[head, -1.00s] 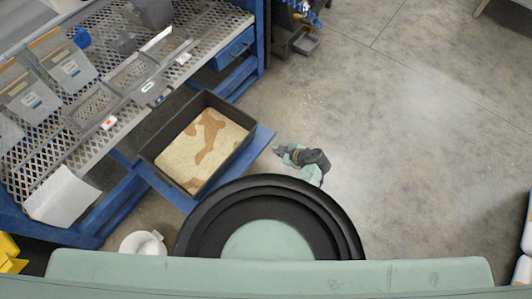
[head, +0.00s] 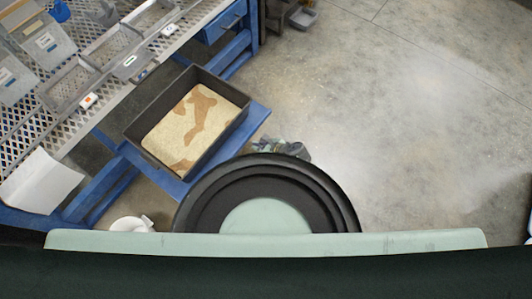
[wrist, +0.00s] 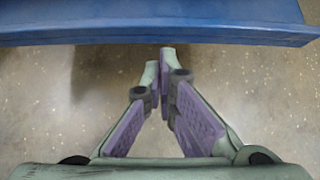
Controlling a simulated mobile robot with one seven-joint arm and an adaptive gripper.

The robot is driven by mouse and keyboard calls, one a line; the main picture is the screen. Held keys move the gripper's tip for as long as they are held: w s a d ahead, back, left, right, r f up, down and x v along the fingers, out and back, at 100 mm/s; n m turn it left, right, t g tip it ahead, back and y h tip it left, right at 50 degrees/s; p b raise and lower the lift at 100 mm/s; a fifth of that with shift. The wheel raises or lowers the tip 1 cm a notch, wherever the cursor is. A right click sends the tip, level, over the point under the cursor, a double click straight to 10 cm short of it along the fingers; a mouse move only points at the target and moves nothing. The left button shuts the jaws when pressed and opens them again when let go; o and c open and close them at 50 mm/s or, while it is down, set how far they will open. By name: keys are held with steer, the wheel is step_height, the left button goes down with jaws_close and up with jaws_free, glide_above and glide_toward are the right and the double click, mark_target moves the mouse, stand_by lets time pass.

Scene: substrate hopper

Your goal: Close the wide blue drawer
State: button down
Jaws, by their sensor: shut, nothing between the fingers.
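The wide blue drawer (head: 258,112) appears to be the flat blue pull-out that sticks out from the bench in the head view. A dark tray (head: 133,131) with tan and brown contents sits on it. In the wrist view the blue front edge (wrist: 150,32) spans the top of the picture. My gripper (wrist: 158,62) is shut and empty, its fingertips just short of that edge in the picture; whether they touch it cannot be told. In the head view my gripper (head: 283,148) is mostly hidden behind my round dark part, near the drawer's right end.
A blue bench with a perforated metal top (head: 20,125) stands at left, holding grey bins (head: 45,45) and a white sheet (head: 42,182). A smaller blue drawer (head: 222,25) sits under it. A white bucket (head: 130,224) stands at lower left. Open concrete floor lies to the right.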

steer(key=shift+w+a+r, duration=0.1)
steer(key=shift+w+a, duration=0.5)
steer(key=shift+a, duration=0.2)
steer(key=w+a+b, duration=0.1)
steer(key=w+a, duration=0.3)
steer(key=a, duration=0.1)
steer(key=w+a+b, duration=0.1)
steer(key=w+a, duration=0.3)
steer(key=a, duration=0.2)
steer(key=w+a+b, duration=0.2)
steer(key=w+a, duration=0.2)
steer(key=a, duration=0.1)
steer(key=shift+a+f, duration=0.2)
steer(key=shift+a, duration=0.2)
steer(key=w+a+b, duration=0.3)
steer(key=a, duration=0.1)
steer(key=w+a+b, duration=0.3)
steer(key=a, duration=0.2)
steer(key=w+a+b, duration=0.3)
steer(key=w+a, duration=0.1)
steer(key=shift+a+f+b, duration=0.1)
steer(key=shift+a+b, duration=0.25)
steer(key=shift+w+a+b, duration=0.35)
steer(key=shift+a+b, duration=0.05)
steer(key=shift+a, duration=0.1)
steer(key=shift+w+a+r, duration=0.15)
steer(key=shift+r, duration=0.1)
steer(key=shift+r, duration=0.1)
